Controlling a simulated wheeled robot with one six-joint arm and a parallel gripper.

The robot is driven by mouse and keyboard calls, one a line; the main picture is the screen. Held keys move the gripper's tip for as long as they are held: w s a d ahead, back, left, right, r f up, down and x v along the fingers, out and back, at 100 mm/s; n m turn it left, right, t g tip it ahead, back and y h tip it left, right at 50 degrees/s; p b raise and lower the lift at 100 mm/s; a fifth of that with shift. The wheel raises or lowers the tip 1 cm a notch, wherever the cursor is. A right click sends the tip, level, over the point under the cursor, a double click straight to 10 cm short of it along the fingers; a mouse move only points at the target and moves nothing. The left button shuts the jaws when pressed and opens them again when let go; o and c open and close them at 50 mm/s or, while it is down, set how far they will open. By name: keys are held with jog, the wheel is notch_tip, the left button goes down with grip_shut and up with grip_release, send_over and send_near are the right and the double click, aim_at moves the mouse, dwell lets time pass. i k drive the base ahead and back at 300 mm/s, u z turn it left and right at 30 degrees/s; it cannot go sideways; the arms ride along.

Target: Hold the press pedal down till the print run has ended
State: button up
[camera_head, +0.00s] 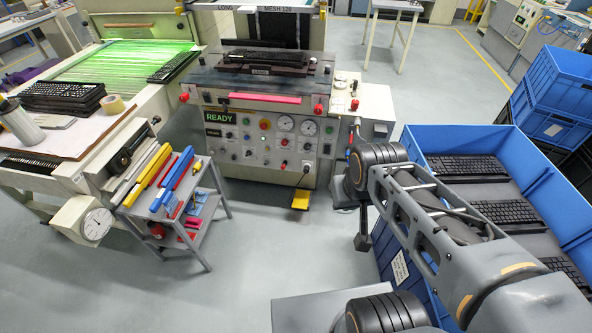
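The press (262,135) stands at the top centre, with a display (220,117) that reads READY. Its yellow pedal (300,201) sits low at the foot of the press front, near the floor. A keyboard (264,56) lies on the press bed. My arm comes in from the lower right. My gripper (362,242) seems to be the small dark end pointing down, to the right of the pedal and apart from it. Whether its fingers are open or shut is too small to tell.
A tool trolley (196,222) with coloured squeegees stands to the left of the pedal. A blue crate (410,262) with several keyboards is at the right, behind my arm. A conveyor dryer (115,60) glows green at the left. The floor before the pedal is clear.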

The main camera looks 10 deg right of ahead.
aim_at(301, 201)
jog(key=u, duration=0.05)
jog(key=i, duration=1.4)
jog(key=u, duration=0.6)
